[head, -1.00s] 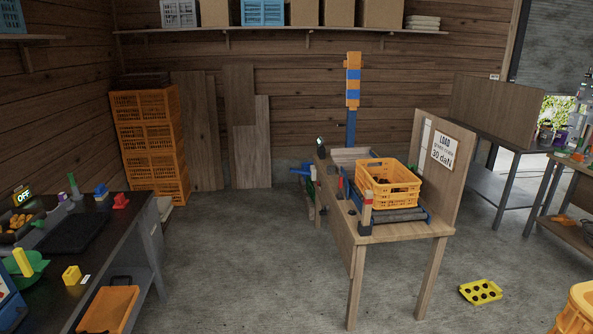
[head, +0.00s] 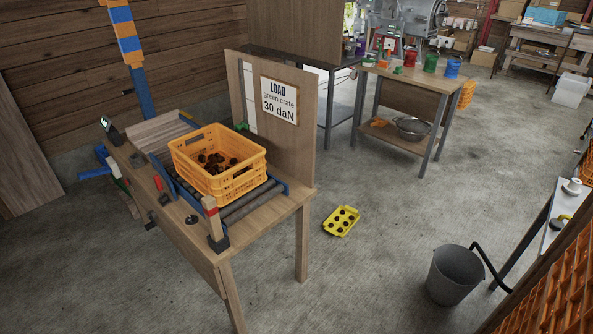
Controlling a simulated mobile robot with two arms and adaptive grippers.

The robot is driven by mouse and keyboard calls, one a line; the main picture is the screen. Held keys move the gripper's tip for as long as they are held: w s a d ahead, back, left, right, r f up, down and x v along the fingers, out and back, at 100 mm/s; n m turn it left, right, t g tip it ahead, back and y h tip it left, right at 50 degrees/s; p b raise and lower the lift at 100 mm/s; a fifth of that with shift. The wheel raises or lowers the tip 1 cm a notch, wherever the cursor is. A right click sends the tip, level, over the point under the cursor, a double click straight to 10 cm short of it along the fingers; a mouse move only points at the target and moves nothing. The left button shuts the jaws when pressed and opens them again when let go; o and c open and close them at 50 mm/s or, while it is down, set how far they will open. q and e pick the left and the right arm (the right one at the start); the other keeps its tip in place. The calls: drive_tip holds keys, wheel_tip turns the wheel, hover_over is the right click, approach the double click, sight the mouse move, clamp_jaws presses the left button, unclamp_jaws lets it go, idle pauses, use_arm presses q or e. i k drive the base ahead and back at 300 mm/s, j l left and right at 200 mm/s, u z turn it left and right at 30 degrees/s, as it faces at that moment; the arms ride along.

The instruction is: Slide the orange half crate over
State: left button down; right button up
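An orange half crate (head: 237,185) sits on the roller bed (head: 247,207) of a wooden bench at the left of the head view. Dark brown chestnuts (head: 214,163) lie in it. A wooden board beside the bench carries a sign (head: 279,101) reading "LOAD green crate 30 daN". Neither of my grippers shows in the head view.
A yellow tray (head: 341,221) with dark round spots lies on the floor right of the bench. A grey bucket (head: 453,276) stands at the lower right, near orange crates (head: 560,290). A work table (head: 412,80) stands behind.

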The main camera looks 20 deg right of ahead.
sight(225, 164)
drive_tip(key=i+l+z, duration=0.25)
drive_tip(key=i, duration=0.25)
drive_tip(key=i+z, duration=0.3)
drive_tip(key=i, duration=0.2)
